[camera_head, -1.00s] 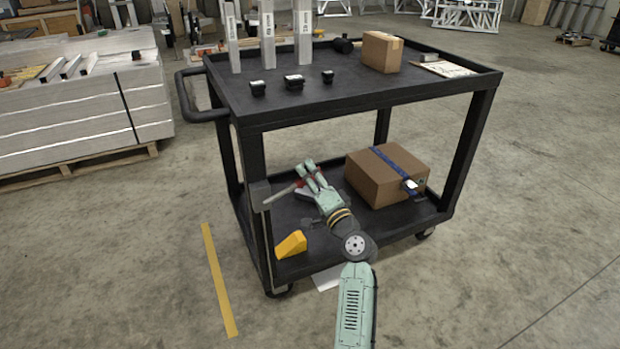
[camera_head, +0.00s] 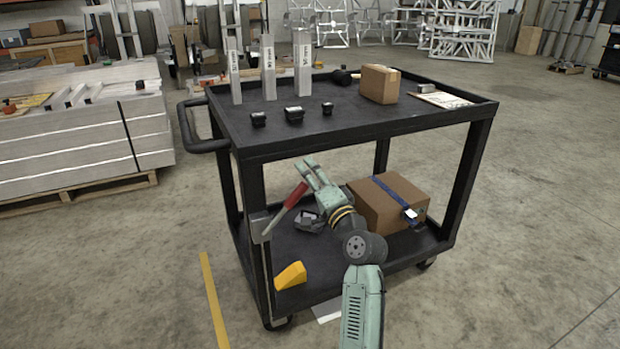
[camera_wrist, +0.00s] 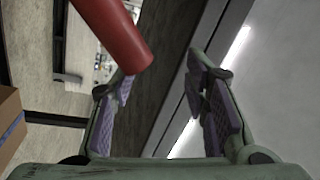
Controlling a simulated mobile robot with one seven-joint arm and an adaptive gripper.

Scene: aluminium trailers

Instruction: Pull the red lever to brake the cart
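The lever has a red grip (camera_head: 296,194) on a grey rod and is fixed at the cart's near-left post. It slants up and right. My gripper (camera_head: 305,164) is above the cart's lower shelf, with its fingertips just above and right of the red grip's upper end. In the wrist view, my gripper (camera_wrist: 160,72) is open with nothing between its pads. The red grip (camera_wrist: 118,35) comes in from the upper left, its end overlapping the left fingertip. I cannot tell whether they touch. The black cart (camera_head: 350,135) stands upright.
A cardboard box (camera_head: 385,205) with a blue strap lies on the lower shelf beside my arm. A yellow wedge (camera_head: 291,275) sits near the shelf's front-left corner. The upper shelf, with several small items, overhangs my gripper. Stacked aluminium (camera_head: 80,145) stands left; the floor right is clear.

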